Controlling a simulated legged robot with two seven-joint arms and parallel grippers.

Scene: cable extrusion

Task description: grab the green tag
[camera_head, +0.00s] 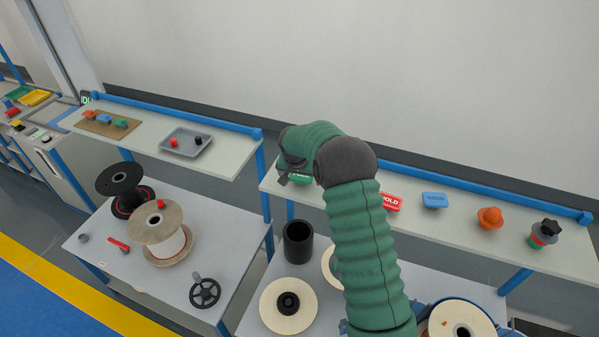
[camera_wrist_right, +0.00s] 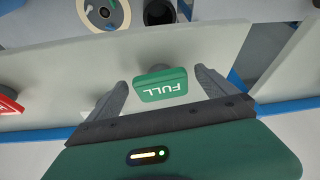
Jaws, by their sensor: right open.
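The green tag (camera_wrist_right: 162,85), with white letters reading FULL, sits on the pale upper shelf. In the right wrist view it lies between the two spread dark fingers of my right gripper (camera_wrist_right: 162,92), which is open. In the head view the green tag (camera_head: 300,179) is partly hidden under my right gripper (camera_head: 288,172), at the shelf's left end. My left gripper is not in view.
Below are a black cylinder (camera_head: 298,242) and several spools. A left shelf holds a grey tray (camera_head: 186,142).

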